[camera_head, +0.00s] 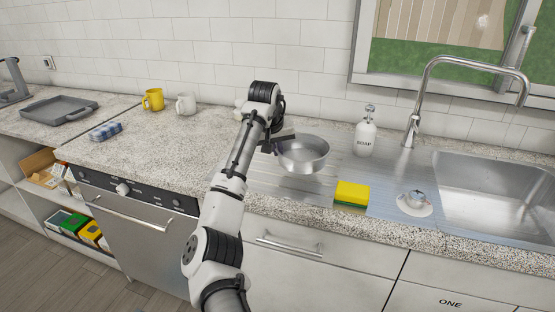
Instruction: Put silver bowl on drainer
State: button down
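The silver bowl (303,155) is a shiny round metal bowl, opening upward, over the ribbed metal drainer (322,189) left of the sink. My gripper (284,136) is at the bowl's left back rim and looks shut on it, though the fingertips are small and partly hidden. I cannot tell whether the bowl's base touches the drainer or is slightly above it. My arm hides part of the drainer's left side.
A yellow and green sponge (352,194) lies at the drainer's front right. A soap bottle (366,134) stands behind it. The sink (490,190), faucet (430,85) and silver drain plug (416,199) are right. A yellow mug (153,99) and white mug (186,104) stand back left.

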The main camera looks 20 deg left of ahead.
jog(key=shift+f+p, duration=0.3)
jog(key=shift+f, duration=1.75)
jog(key=shift+f, duration=0.1)
jog(key=c, duration=1.6)
grip_release()
jog(key=shift+c, duration=0.2)
